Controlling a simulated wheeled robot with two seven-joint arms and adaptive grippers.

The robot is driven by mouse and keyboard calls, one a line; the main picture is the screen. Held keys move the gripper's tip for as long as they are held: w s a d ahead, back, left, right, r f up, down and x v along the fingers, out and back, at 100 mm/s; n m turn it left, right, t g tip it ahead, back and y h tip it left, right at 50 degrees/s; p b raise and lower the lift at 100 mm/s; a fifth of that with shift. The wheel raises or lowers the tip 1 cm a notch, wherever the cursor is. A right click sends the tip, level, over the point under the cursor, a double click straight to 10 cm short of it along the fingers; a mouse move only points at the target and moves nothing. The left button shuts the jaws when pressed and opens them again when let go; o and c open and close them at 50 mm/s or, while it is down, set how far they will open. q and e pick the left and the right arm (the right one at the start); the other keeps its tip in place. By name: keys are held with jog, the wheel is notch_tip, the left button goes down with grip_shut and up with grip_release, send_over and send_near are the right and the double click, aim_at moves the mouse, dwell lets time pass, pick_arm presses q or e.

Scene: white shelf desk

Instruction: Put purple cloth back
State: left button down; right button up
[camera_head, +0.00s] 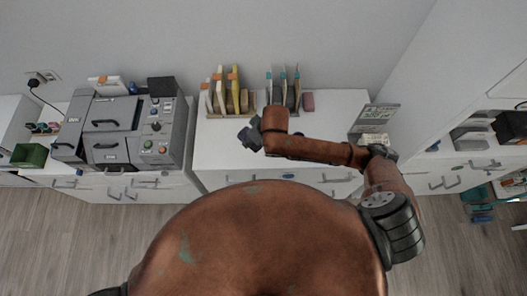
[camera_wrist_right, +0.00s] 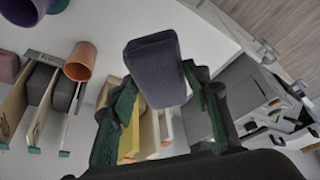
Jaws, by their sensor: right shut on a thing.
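A purple-grey padded block (camera_wrist_right: 155,68), which I take as the purple cloth, is between the fingers of my right gripper (camera_head: 249,136). The gripper is shut on it. In the right wrist view the block sticks out past the fingertips, above the white desk top. In the head view my right gripper is over the front part of the middle white desk (camera_head: 335,112), in front of the file racks; the held block is hard to make out there. My left gripper is not in view.
Two racks with upright yellow and white boards (camera_head: 235,92) and grey boards (camera_head: 283,90) stand at the back. A mauve block (camera_head: 308,102) lies right of them. An orange cup (camera_wrist_right: 80,60) stands near the racks. A grey machine (camera_head: 110,130) is at left.

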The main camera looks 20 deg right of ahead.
jog(key=s+a+f+n+g+y+p, duration=0.1)
jog(key=s+a+f+n, duration=0.35)
jog(key=a, duration=0.25)
send_over(262, 154)
jog(key=f, duration=0.6)
jog(key=a+f, duration=0.1)
jog(key=f, duration=0.2)
jog(key=shift+s+f, duration=0.25)
jog(key=shift+f, duration=0.1)
jog(key=shift+w+d+f, duration=0.1)
jog(key=shift+d+f, duration=0.05)
jog(key=shift+f, duration=0.05)
jog(key=f, duration=0.4)
jog(key=shift+w+d+p, duration=0.2)
jog(key=shift+d+p, duration=0.1)
jog(key=shift+d, duration=0.05)
jog(key=o, duration=1.1)
jog(key=shift+f, duration=0.1)
jog(key=shift+o, duration=0.2)
